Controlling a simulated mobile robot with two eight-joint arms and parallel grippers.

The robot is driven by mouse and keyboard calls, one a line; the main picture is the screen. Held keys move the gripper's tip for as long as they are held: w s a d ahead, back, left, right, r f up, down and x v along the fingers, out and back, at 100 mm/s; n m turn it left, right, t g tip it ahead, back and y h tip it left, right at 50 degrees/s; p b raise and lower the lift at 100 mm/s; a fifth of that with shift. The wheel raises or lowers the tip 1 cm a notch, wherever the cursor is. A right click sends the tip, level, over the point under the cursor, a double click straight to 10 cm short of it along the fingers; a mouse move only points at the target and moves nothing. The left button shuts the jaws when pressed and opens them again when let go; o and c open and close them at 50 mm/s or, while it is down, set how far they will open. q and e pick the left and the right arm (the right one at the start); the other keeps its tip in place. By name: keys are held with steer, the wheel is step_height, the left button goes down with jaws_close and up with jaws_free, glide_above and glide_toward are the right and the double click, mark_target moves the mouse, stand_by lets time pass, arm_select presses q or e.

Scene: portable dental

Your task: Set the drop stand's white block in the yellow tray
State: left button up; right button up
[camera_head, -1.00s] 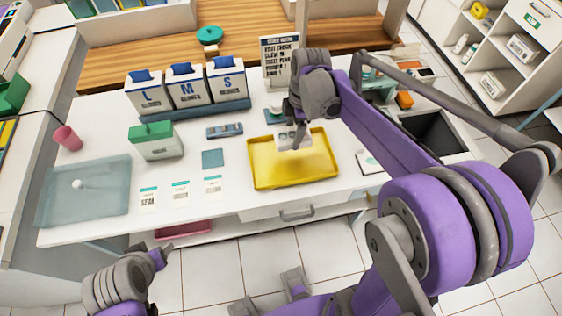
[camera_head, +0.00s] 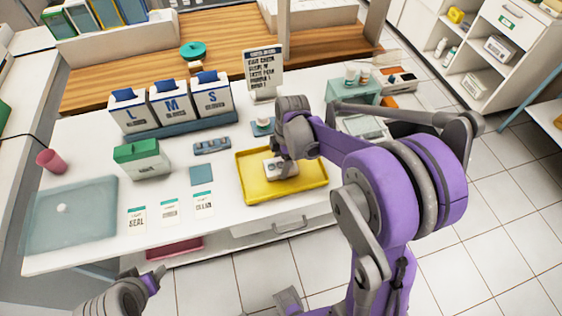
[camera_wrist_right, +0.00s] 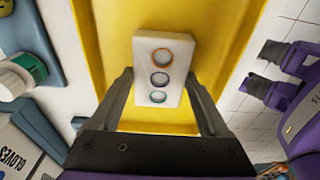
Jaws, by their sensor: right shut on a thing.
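The white block (camera_head: 281,170) is over the middle of the yellow tray (camera_head: 310,181). In the right wrist view the white block (camera_wrist_right: 158,68) shows three ringed holes in a row, orange, dark blue and teal, with the yellow tray (camera_wrist_right: 225,30) below it. My right gripper (camera_head: 279,158) is shut on the block, with one finger on each side in the right wrist view (camera_wrist_right: 158,85). Whether the block's underside touches the tray floor is hidden. My left gripper (camera_head: 153,282) is at the lower left, off the table; its jaw gap is unclear.
A blue stand with a white top (camera_head: 262,126) is just behind the tray. Glove boxes (camera_head: 170,103) and a sign (camera_head: 263,72) stand at the back. A green-topped box (camera_head: 141,158) and a blue mat (camera_head: 75,225) are left. Bare table lies in front of the cards (camera_head: 170,210).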

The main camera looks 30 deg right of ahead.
steer(key=shift+f, duration=0.15)
steer(key=o, duration=1.4)
steer(key=shift+r, duration=0.3)
step_height(320, 180, up, 11)
steer(key=d+p, duration=0.1)
steer(key=s+a+f+m+t, duration=0.1)
steer(key=s+a+m+t, duration=0.1)
steer(key=s+a+m, duration=0.2)
steer(key=s+a+f+m+t+h, duration=0.1)
steer(key=s+a+f+m+t, duration=0.1)
steer(key=s+m, duration=0.9)
steer(key=shift+s+a+t, duration=0.15)
steer(key=shift+a+t, duration=0.35)
steer(key=shift+a, duration=0.5)
